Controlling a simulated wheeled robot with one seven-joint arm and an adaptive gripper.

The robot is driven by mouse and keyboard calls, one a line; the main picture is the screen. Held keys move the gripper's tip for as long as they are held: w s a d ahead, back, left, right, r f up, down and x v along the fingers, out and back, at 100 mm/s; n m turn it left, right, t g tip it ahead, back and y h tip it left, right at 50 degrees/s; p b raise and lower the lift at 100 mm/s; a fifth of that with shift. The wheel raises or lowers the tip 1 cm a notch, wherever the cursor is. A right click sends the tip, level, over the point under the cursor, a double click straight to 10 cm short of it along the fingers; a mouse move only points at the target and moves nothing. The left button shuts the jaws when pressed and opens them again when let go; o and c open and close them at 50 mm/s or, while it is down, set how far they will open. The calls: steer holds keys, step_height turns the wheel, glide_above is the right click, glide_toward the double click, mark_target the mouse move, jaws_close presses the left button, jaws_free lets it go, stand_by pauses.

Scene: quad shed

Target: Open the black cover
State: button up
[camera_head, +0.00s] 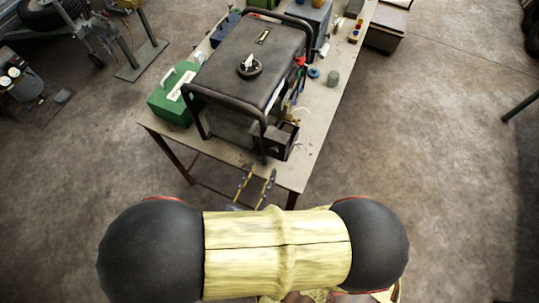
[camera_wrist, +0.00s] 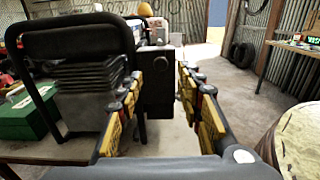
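A black generator (camera_head: 247,65) with a tubular frame stands on the workbench; it is also at the left of the wrist view (camera_wrist: 85,85). A small dark box (camera_head: 283,141) juts from its near right corner. In the wrist view the dark box (camera_wrist: 157,90) shows between my fingers, beyond them. I cannot tell for certain which dark part is the black cover; a round black cap (camera_head: 249,67) is also on the generator's top. My gripper (camera_head: 258,175) is open and empty, just off the bench's near edge, short of the box. Its yellow-and-black fingers (camera_wrist: 160,83) are spread apart.
The generator's frame bar (camera_wrist: 75,28) stands close left of my fingers. The floor at right is clear.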

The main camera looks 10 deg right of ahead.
mark_target(273, 152)
steer(key=shift+x, duration=3.4)
steer(key=c, duration=0.4)
jaws_close()
